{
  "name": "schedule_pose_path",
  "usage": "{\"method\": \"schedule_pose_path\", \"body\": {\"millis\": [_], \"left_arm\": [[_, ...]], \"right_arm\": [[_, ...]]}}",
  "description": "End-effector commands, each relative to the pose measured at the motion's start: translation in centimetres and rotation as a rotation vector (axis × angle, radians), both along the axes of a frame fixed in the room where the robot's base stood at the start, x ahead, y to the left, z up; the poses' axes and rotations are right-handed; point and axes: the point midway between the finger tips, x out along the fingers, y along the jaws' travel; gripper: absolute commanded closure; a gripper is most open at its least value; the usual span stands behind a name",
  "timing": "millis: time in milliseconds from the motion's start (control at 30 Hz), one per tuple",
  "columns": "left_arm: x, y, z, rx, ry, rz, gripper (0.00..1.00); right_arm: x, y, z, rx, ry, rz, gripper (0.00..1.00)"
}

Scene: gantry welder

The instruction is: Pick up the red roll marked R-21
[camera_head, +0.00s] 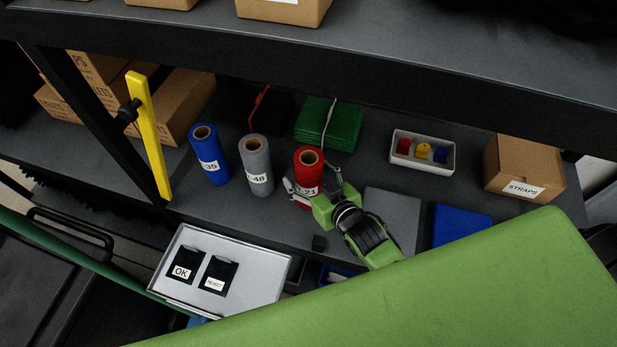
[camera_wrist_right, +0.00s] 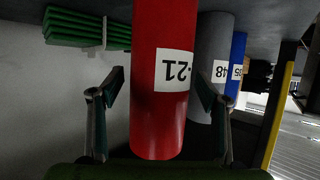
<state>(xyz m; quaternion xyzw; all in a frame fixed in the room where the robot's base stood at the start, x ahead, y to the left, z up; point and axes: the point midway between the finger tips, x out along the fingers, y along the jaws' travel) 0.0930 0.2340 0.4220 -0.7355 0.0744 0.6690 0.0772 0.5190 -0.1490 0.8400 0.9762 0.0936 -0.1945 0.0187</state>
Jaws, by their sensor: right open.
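The red roll marked R-21 (camera_head: 309,160) stands upright on the shelf, its open core facing up; its label is partly covered by my gripper. My right gripper (camera_head: 312,180) is open at the roll, with one finger on each side. In the right wrist view the red roll (camera_wrist_right: 158,120) fills the space between the spread fingers of the right gripper (camera_wrist_right: 158,84), its label upside down. A gap shows at the left finger; the right finger looks closer. My left gripper is not in view.
A grey roll marked 48 (camera_head: 256,165) and a blue roll marked 35 (camera_head: 209,155) stand to the left. Green pads (camera_head: 328,125) lie behind. A small parts tray (camera_head: 423,166) and a STRAPS box (camera_head: 524,167) are right. An upper shelf beam (camera_head: 300,65) hangs above.

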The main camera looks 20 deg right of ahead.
Motion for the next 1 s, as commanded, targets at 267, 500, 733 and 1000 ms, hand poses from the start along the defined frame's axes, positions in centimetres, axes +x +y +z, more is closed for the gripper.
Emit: {"method": "schedule_pose_path", "body": {"millis": [267, 500, 733, 1000], "left_arm": [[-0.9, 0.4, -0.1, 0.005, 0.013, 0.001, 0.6], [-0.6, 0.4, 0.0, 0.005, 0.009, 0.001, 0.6], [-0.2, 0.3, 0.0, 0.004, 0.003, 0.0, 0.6], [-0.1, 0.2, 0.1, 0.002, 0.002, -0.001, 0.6]], "right_arm": [[0.1, 0.0, -0.1, 0.0, 0.001, 0.0, 0.39], [0.2, 0.1, 0.1, 0.001, -0.004, 0.001, 0.88], [0.2, 0.0, 0.1, 0.001, -0.003, 0.0, 0.88], [0.3, 0.0, 2.5, 0.001, -0.007, 0.001, 0.88]]}}
